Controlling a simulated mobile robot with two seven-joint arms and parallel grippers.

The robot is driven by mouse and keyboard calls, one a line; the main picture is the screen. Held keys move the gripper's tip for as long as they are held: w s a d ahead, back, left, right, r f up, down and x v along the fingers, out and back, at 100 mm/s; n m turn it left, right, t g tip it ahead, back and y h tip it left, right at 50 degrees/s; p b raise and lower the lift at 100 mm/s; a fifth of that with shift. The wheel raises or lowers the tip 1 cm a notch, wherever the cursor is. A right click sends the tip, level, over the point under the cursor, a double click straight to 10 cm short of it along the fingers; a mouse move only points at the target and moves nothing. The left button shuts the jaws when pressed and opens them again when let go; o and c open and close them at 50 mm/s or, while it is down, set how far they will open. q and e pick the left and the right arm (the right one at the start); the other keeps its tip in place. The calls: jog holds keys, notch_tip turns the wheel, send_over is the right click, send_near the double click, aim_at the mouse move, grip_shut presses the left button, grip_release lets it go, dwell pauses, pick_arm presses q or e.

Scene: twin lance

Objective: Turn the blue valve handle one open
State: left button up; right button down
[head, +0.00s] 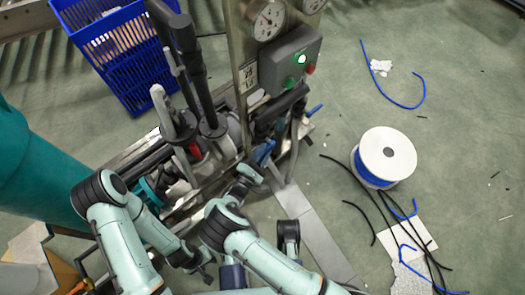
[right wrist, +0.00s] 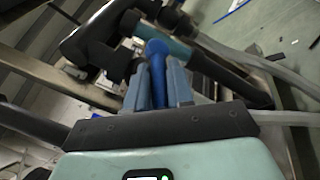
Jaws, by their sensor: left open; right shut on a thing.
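The blue valve handle (right wrist: 158,62) stands between the fingers of my right gripper (right wrist: 159,88) in the right wrist view. The fingers are shut on it, one on each side, and its rounded end shows past them. In the head view my right gripper (head: 262,153) is at the foot of the panel stand, beside the dark pipework; there the handle is hard to tell from the blue fingers. My left gripper (head: 206,268) is low in the head view, open, apart from the pipes; its fingertips are small and dark.
A steel stand carries a gauge (head: 266,20) and a grey control box (head: 287,62) with a green light. Dark pipes crowd around the grip. A white cable spool (head: 388,153) and loose cables lie on the floor at right. A blue crate (head: 125,55) stands at upper left.

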jog(key=shift+w+d+f+n+t+h, duration=0.15)
jog(key=shift+f+n+t+h, duration=0.2)
jog(key=shift+t, duration=0.25)
jog(key=shift+w+d+f+n+t+h, duration=0.1)
jog(key=shift+f+n+t+h, duration=0.2)
jog(key=shift+t, duration=0.3)
jog(key=shift+r, duration=0.1)
jog(key=c, duration=1.1)
grip_release()
jog(key=shift+s, duration=0.1)
